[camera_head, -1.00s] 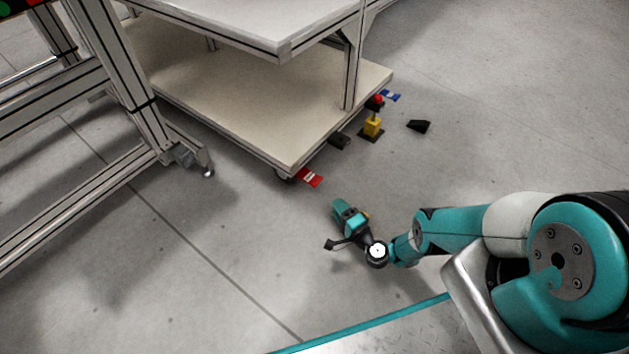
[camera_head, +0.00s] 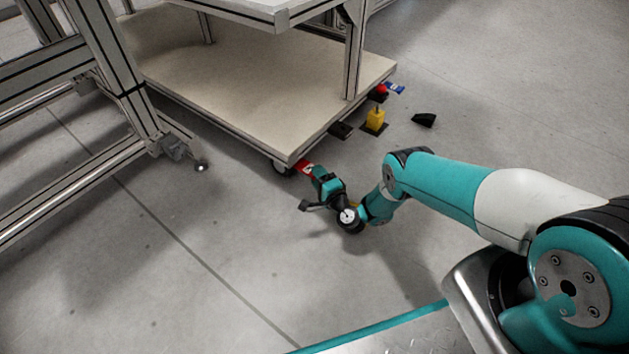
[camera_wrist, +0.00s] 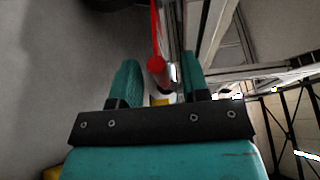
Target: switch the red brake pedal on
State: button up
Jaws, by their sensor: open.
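The red brake pedal (camera_head: 304,167) sits low at the near corner of the trolley's bottom shelf, above a dark caster. In the head view my gripper (camera_head: 318,174) is right beside it and overlaps its right part, so only some red shows. In the wrist view my gripper (camera_wrist: 158,76) has its two teal fingers apart with nothing held. A red part (camera_wrist: 156,64), which looks like the pedal, shows between and beyond the fingertips. I cannot tell whether the fingers touch it or which way the pedal is set.
The trolley's bottom shelf (camera_head: 230,90) is bare. A yellow block (camera_head: 375,120), a red knob (camera_head: 381,90) and a black wedge (camera_head: 424,120) are to the right. A metal frame (camera_head: 130,110) stands left. The floor in front is clear.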

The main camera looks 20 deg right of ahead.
aim_at(307, 168)
jog(key=shift+b+x, duration=0.55)
jog(key=shift+x, duration=0.55)
